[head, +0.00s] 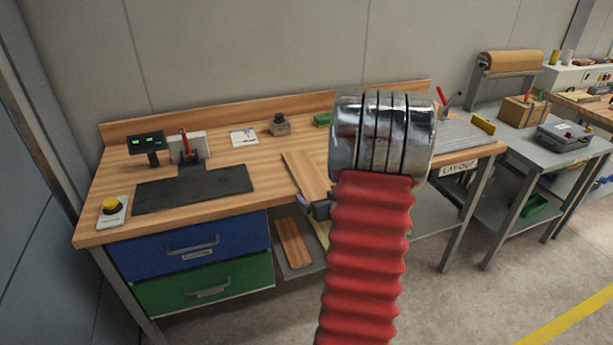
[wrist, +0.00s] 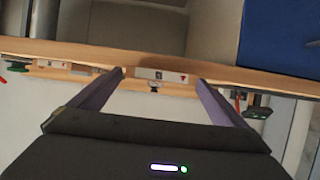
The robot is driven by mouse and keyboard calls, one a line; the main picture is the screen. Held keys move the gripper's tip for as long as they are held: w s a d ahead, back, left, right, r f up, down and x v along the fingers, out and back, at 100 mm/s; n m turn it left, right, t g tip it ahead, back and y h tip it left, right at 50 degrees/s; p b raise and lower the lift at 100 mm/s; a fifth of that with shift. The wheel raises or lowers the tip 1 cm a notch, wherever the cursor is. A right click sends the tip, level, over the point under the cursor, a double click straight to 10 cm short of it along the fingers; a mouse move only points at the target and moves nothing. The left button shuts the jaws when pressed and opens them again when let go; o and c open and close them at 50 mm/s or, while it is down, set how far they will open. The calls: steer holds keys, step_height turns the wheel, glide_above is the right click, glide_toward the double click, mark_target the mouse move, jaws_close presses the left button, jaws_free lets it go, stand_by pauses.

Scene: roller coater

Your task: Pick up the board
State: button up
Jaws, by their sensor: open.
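The board (head: 305,175) is a flat, light wooden plank lying on the workbench, with its near end at the front edge. My arm hides part of the area right of it. My gripper (head: 317,203) is at the bench's front edge, by the board's near end. In the wrist view my gripper (wrist: 160,77) shows two purple fingers spread apart. A pale strip with a red mark (wrist: 160,76) appears between the fingertips; I cannot tell whether it is the board's end. Nothing is clearly gripped.
The workbench (head: 215,207) carries a dark mat (head: 193,190), a yellow button (head: 111,206), a display (head: 146,143) and a small jar (head: 280,125). Blue (head: 188,247) and green (head: 205,285) drawers are below. Another wooden piece (head: 294,243) lies on the lower shelf.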

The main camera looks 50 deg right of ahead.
steer(key=shift+c, duration=0.3)
steer(key=c, duration=1.3)
steer(key=shift+r, duration=0.1)
step_height(320, 180, up, 10)
steer(key=shift+f, duration=0.1)
stand_by(0.5)
